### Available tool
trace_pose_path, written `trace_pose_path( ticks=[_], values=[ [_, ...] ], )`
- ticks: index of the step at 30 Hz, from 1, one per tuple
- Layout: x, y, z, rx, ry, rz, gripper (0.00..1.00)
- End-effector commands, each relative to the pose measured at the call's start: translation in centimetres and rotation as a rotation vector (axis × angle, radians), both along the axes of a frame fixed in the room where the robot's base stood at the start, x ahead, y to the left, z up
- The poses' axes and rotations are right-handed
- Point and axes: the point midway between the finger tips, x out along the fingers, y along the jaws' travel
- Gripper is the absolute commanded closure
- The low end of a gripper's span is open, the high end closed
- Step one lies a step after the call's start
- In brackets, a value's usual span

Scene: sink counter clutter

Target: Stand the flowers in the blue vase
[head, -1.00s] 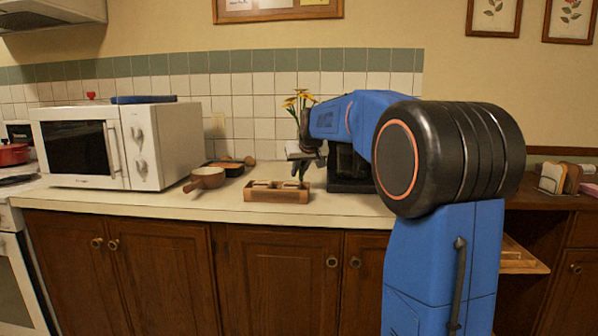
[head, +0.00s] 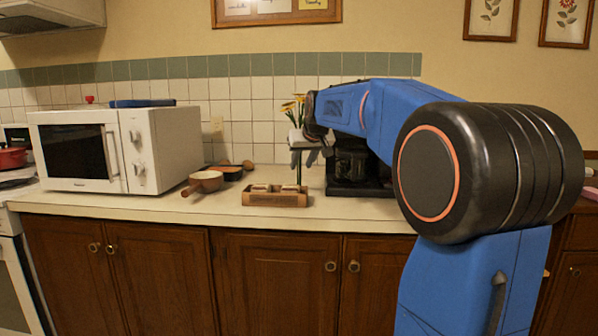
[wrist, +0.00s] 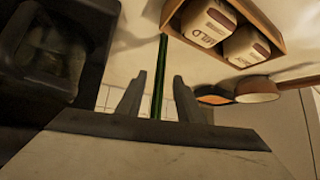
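The flowers show yellow blooms (head: 293,108) above my gripper in the head view, with a thin dark stem running down behind the wooden holder. In the wrist view the green stem (wrist: 161,75) passes between the fingers, with a gap on each side. My gripper (head: 304,158) is at the stem below the blooms; its two fingers stand apart in the wrist view (wrist: 160,88). The stem's foot is hidden, and I cannot tell what supports it. I see no blue vase in either view.
A wooden holder (head: 252,198) with two cartons stands just in front of the stem. A black coffee machine (head: 350,190) is close on the right.

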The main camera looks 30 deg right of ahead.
Motion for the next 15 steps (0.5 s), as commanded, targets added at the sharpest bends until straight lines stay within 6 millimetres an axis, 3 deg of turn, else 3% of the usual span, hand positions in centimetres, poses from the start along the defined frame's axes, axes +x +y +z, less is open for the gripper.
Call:
trace_pose_path(
  ticks=[6, 15],
  values=[
    [-2.2, 0.5, 2.3, 0.0, -0.001, 0.0, 0.67],
    [-3.1, 0.6, 3.1, 0.0, 0.0, 0.0, 0.67]
  ],
)
